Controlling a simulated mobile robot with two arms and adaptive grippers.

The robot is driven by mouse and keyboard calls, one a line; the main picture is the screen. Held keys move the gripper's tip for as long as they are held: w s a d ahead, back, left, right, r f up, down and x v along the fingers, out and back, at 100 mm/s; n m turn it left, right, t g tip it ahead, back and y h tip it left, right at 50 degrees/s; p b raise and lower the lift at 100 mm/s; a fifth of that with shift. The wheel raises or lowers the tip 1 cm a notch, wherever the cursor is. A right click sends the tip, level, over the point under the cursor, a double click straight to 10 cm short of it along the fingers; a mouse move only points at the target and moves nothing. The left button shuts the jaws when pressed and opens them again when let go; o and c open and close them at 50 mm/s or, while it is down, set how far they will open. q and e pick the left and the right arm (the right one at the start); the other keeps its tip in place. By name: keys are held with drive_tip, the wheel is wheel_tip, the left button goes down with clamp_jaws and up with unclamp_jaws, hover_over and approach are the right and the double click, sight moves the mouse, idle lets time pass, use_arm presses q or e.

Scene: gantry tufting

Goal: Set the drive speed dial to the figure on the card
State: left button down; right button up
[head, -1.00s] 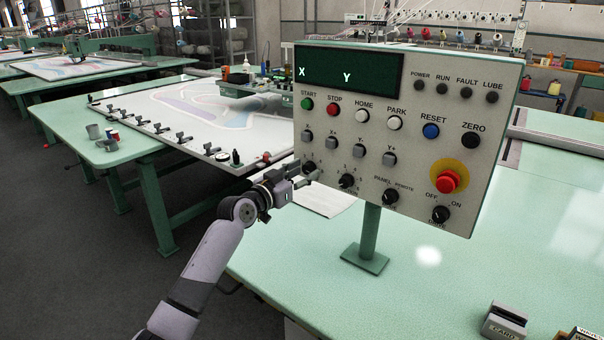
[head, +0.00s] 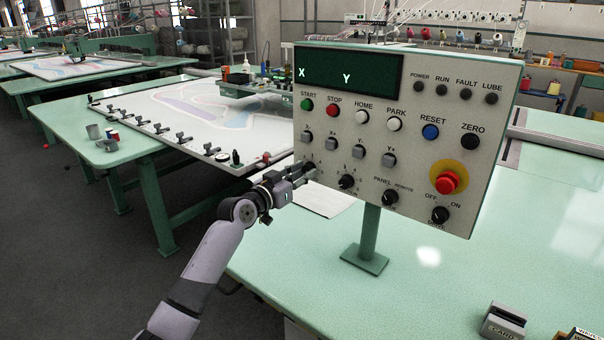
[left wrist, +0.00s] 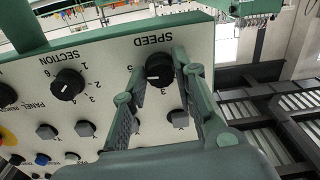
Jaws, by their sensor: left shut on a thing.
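The black speed dial (left wrist: 159,70) is on the pale control panel (left wrist: 105,75), under the word SPEED, which appears upside down in the left wrist view. My left gripper (left wrist: 163,82) has one finger on each side of the dial and is shut on it. In the head view the left gripper (head: 309,171) is at the lower left of the panel and hides much of the dial. I cannot make out the dial's exact setting. A grey block marked CARD (head: 504,321) stands at the lower right; no figure on it is readable. My right gripper is not in view.
The section dial (head: 347,181), the panel/remote switch (head: 390,197) and several push buttons are close by on the panel. A red stop button (head: 448,181) is at the right. A green post (head: 369,233) carries the panel above the green table (head: 440,280).

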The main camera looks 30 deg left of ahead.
use_arm(q)
drive_tip(key=n+p, duration=0.2)
drive_tip(key=n, duration=0.2)
drive_tip(key=shift+r+n, duration=0.1)
drive_tip(key=shift+n, duration=0.3)
drive_tip(key=shift+n+p, duration=0.95)
drive_tip(key=shift+n, duration=1.15)
drive_tip(key=c, duration=1.3)
unclamp_jaws()
drive_tip(key=shift+s, duration=0.1)
drive_tip(key=s, duration=1.1)
drive_tip(key=shift+s+a, duration=0.4)
